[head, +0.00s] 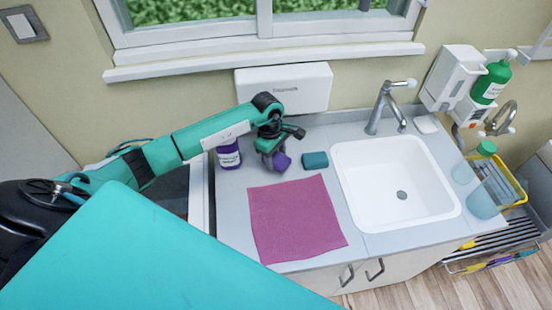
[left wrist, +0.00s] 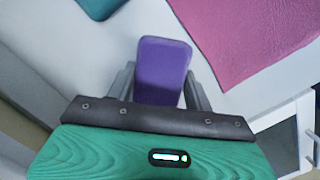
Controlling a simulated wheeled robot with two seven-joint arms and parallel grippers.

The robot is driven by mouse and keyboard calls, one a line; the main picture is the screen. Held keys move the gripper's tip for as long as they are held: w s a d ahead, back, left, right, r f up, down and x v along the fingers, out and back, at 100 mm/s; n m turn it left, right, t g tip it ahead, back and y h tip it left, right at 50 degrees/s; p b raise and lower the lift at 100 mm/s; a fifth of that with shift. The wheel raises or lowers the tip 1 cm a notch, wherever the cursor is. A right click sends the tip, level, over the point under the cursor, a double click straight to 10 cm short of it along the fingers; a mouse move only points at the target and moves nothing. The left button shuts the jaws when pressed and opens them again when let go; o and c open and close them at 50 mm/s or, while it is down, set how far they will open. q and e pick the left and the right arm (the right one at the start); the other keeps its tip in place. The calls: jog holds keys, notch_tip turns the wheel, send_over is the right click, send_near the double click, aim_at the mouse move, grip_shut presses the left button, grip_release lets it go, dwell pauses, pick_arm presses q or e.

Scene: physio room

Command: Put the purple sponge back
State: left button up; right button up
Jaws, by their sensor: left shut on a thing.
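The purple sponge (head: 281,161) is in my left gripper (head: 274,158), above or at the counter left of the teal sponge. In the left wrist view the purple sponge (left wrist: 163,70) sits between the two fingers of my left gripper (left wrist: 162,88), which are shut on it. I cannot tell whether the sponge touches the counter. A teal sponge (head: 315,160) lies on the counter just right of it, near the sink; part of it shows in the left wrist view (left wrist: 100,6). My right gripper is not in view.
A magenta cloth (head: 295,218) lies flat on the grey counter (head: 232,221). A white sink (head: 359,183) with a tap (head: 386,105) is to the right. A purple-labelled bottle (head: 229,156) stands beside my left forearm. A turquoise surface (head: 130,260) fills the lower left.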

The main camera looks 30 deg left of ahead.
aim_at(275, 157)
pick_arm(q)
notch_tip(275, 157, down, 3)
jog(key=shift+r+p, duration=0.15)
jog(key=shift+p, duration=0.15)
jog(key=shift+f+b, duration=0.2)
jog(key=shift+b, duration=0.1)
jog(key=o, duration=0.9)
jog(key=shift+r, duration=0.1)
